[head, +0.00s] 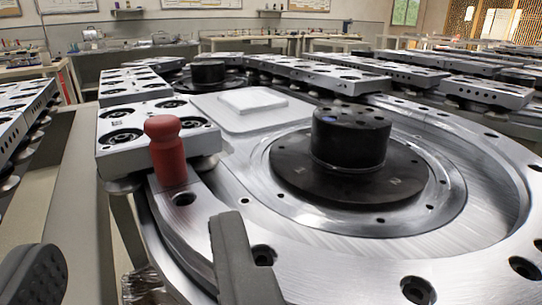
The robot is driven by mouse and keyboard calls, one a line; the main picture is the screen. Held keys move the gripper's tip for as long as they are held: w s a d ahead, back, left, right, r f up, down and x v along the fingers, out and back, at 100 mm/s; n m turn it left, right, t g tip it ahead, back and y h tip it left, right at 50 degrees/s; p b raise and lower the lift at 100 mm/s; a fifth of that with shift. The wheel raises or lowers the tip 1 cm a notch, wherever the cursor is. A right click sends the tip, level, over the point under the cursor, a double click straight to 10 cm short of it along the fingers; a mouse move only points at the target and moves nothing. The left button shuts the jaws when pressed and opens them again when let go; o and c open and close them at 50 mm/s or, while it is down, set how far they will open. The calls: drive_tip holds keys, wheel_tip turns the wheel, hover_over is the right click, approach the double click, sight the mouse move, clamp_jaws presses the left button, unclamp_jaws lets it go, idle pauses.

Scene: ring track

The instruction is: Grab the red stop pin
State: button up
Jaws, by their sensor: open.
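The red stop pin (168,152) stands upright at the near left rim of the metal ring track, with a rounded knob on top and a narrower neck. It stands on a flat metal piece with a dark hole in front of it, close against a silver carriage block (205,135). My gripper (137,267) shows at the bottom of the head view, with one dark finger at the lower left and the other right of centre. The fingers are wide apart and nothing is between them. The pin is beyond the fingertips, and they do not appear to touch it.
A black cylindrical hub (350,140) rises from the middle of the ring plate (405,250). A white square block (253,101) lies behind the pin, to the right. Silver carriages (305,72) line the track behind. More carriages (22,105) stand at the left edge.

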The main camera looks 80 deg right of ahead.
sight(160, 130)
drive_tip(key=b+x, duration=0.2)
drive_tip(key=x, duration=1.1)
drive_tip(key=shift+w+d+r, duration=0.1)
drive_tip(key=shift+w+d, duration=0.1)
drive_tip(key=shift+d, duration=0.15)
clamp_jaws()
